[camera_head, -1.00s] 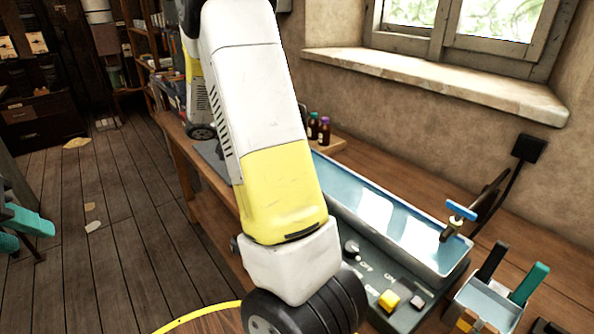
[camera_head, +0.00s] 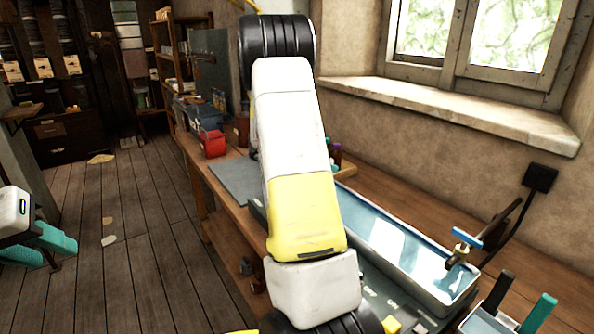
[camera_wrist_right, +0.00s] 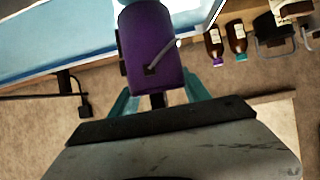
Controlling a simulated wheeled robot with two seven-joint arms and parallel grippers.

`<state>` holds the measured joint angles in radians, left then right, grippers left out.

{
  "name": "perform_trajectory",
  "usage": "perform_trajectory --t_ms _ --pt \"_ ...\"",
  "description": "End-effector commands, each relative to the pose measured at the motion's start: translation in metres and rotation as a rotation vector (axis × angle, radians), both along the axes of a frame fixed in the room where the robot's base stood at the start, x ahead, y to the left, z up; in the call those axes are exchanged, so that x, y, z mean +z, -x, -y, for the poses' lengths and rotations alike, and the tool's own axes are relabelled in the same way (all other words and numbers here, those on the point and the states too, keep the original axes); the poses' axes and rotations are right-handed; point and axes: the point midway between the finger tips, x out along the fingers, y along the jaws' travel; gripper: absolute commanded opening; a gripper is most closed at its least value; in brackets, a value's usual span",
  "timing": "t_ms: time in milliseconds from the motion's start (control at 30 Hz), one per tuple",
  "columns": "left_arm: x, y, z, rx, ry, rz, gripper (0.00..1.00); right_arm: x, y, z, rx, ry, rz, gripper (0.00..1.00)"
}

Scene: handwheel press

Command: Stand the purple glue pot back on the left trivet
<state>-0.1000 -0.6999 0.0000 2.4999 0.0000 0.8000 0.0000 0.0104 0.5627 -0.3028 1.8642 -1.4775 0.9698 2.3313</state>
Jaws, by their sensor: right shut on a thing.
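The purple glue pot (camera_wrist_right: 150,48) fills the upper middle of the right wrist view, with a thin pale rod across its side. My right gripper (camera_wrist_right: 156,75) is shut on it, its teal fingers on either side and partly hidden behind the pot. In the head view my right arm's white and yellow links cross the middle, and neither its gripper nor the pot shows. My left gripper (camera_head: 38,245) is at the far left edge of the head view, teal fingers apart and empty. I cannot make out the left trivet in either view.
A long blue-lined trough (camera_head: 400,245) with a blue-handled tap (camera_head: 463,245) lies along the wooden bench. A holder (camera_head: 490,322) with black and teal handles stands at lower right. Small bottles (camera_head: 336,152) stand behind my arm.

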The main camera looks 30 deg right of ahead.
Motion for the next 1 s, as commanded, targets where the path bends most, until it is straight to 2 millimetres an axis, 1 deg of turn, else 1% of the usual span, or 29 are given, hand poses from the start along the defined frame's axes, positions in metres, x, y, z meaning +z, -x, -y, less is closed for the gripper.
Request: perform_trajectory --t_ms 33,100,233,433,500,833,867,900,967,1000 --pt "0.000 0.000 0.000 0.000 0.000 0.000 0.36 0.000 -0.004 0.006 -0.001 0.001 0.002 0.00" --pt "0.000 0.000 0.000 0.000 0.000 0.000 0.36 0.000 -0.007 0.012 0.000 0.001 0.001 0.00" --pt "0.000 0.000 0.000 0.000 0.000 0.000 0.36 -0.004 -0.009 0.015 0.000 0.001 -0.001 0.00" --pt "0.000 0.000 0.000 0.000 0.000 0.000 0.36 -0.031 -0.009 0.014 0.001 0.000 -0.004 0.00" --pt "0.000 0.000 0.000 0.000 0.000 0.000 0.36 -0.036 -0.009 0.014 0.000 0.000 -0.001 0.00" --pt "0.000 0.000 0.000 0.000 0.000 0.000 0.36 -0.039 -0.009 0.014 0.001 0.000 0.000 0.00" --pt "0.000 0.000 0.000 0.000 0.000 0.000 0.36 -0.040 -0.009 0.014 0.000 -0.001 -0.001 0.57" --pt "0.000 0.000 0.000 0.000 0.000 0.000 0.36 -0.039 -0.009 0.014 0.001 -0.001 0.000 0.65" --pt "0.000 0.000 0.000 0.000 0.000 0.000 0.36 -0.039 -0.009 0.014 0.001 -0.001 0.000 0.77" --pt "0.000 0.000 0.000 0.000 0.000 0.000 0.36 -0.039 -0.009 0.014 0.000 -0.001 -0.001 0.77"
